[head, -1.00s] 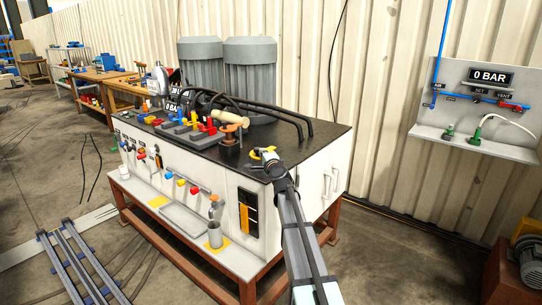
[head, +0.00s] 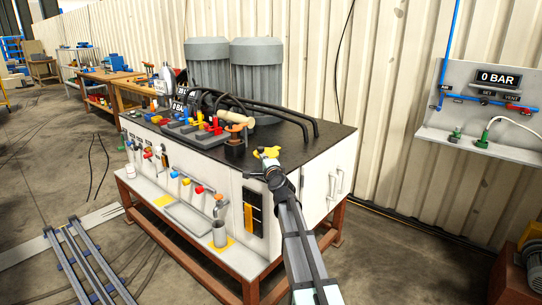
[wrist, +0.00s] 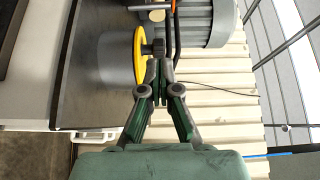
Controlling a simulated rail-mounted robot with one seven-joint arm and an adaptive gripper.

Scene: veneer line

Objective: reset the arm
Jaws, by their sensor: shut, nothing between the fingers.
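My gripper (wrist: 158,82) is shut and empty, its two fingertips together in the wrist view. In the head view my gripper (head: 271,168) is over the right part of the cabinet's black top (head: 312,150), in front of a yellow wheel-like part (head: 267,152) and partly covering it. In the wrist view the yellow wheel (wrist: 138,56) shows nearly edge-on, just left of and beyond the fingertips. I cannot tell whether the fingers touch its dark hub.
The cabinet top carries an orange-brown handwheel (head: 235,132), coloured levers (head: 203,127) and black hoses (head: 290,112). Two grey tanks (head: 257,66) stand behind. A wall panel (head: 470,110) reads 0 BAR at right. Rails (head: 88,262) lie on the floor at left.

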